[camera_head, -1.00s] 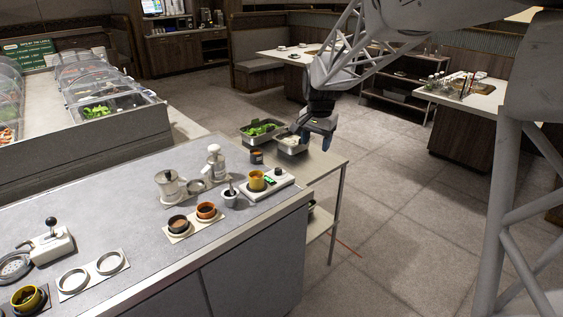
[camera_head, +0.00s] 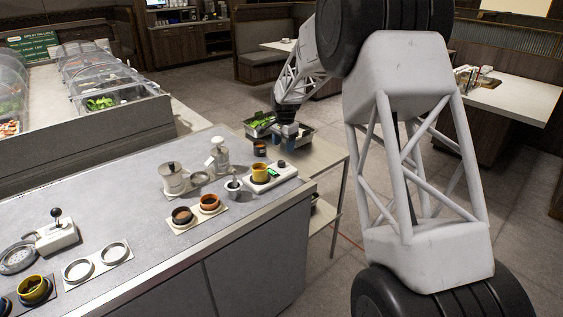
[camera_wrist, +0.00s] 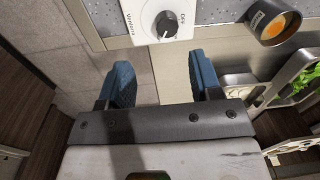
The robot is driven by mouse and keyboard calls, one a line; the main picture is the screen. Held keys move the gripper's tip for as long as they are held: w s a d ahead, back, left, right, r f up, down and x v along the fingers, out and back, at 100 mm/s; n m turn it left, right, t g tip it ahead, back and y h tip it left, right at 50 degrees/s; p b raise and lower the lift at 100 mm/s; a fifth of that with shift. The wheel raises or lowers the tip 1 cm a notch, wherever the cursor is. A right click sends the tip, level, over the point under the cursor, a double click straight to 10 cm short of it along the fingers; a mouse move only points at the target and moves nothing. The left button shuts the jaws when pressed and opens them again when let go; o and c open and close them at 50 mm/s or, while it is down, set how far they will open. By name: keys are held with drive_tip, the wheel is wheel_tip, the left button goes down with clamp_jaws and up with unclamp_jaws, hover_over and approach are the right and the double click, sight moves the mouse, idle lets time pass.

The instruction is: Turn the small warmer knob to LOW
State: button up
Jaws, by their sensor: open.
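The warmer (camera_head: 262,184) is a white unit at the right end of the grey counter, with a yellow cup (camera_head: 259,170) on it and a small green display. Its small dark knob (camera_head: 282,163) is at the unit's right end. In the wrist view the black round knob (camera_wrist: 166,24) has a white mark and sits on the white panel (camera_wrist: 147,30), with "OFF" printed beside it. No LOW mark is readable. My gripper (camera_head: 284,138) is open and empty, beyond the counter edge. In the wrist view its blue fingers (camera_wrist: 161,72) are apart, below the knob and not touching it.
A dark cup with orange contents (camera_wrist: 277,24) is right of the knob. Metal bins, one with greens (camera_head: 259,126), stand on a side table.

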sight(281, 162)
drive_tip(key=shift+w+a+f, duration=0.3)
drive_tip(key=shift+w+f, duration=0.05)
drive_tip(key=shift+f, duration=0.05)
drive_tip(key=shift+w+a+f, duration=0.1)
drive_tip(key=shift+a+f, duration=0.05)
drive_tip(key=shift+f, duration=3.75)
drive_tip(key=c, duration=0.9)
drive_tip(key=shift+c, duration=0.2)
